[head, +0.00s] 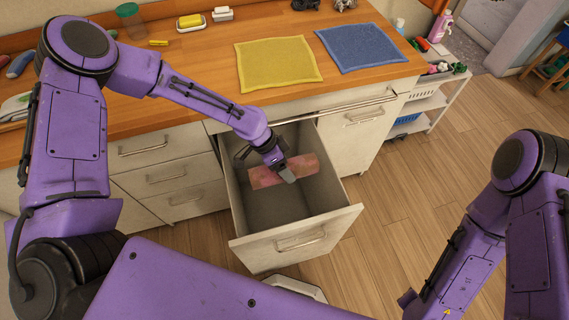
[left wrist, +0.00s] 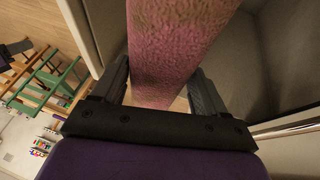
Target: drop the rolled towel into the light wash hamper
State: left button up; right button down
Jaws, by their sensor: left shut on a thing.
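The rolled towel (head: 301,168) is pinkish-red and brown, lying crosswise within the outline of an open, deep drawer (head: 300,241). My left gripper (head: 286,172) is shut around the middle of the towel. In the left wrist view the towel (left wrist: 172,45) runs between the two fingers (left wrist: 160,88), with pale drawer walls around it. I cannot tell whether the towel touches the drawer bottom. I cannot identify a light wash hamper by any label. My right arm shows at the right of the head view, but its gripper is not visible.
A wooden counter (head: 210,75) above the drawer holds a yellow cloth (head: 278,63), a blue cloth (head: 361,47) and a soap dish (head: 191,23). Closed drawers (head: 165,175) lie to the left. A white shelf cart (head: 430,100) stands at right. The wooden floor (head: 430,180) is clear between.

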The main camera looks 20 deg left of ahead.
pick_arm(q)
jog(key=shift+w, duration=0.1)
jog(key=o, duration=1.1)
jog(key=shift+r, duration=0.1)
jog(key=shift+a+r, duration=0.15)
jog(key=shift+r, duration=0.1)
jog(key=v, duration=1)
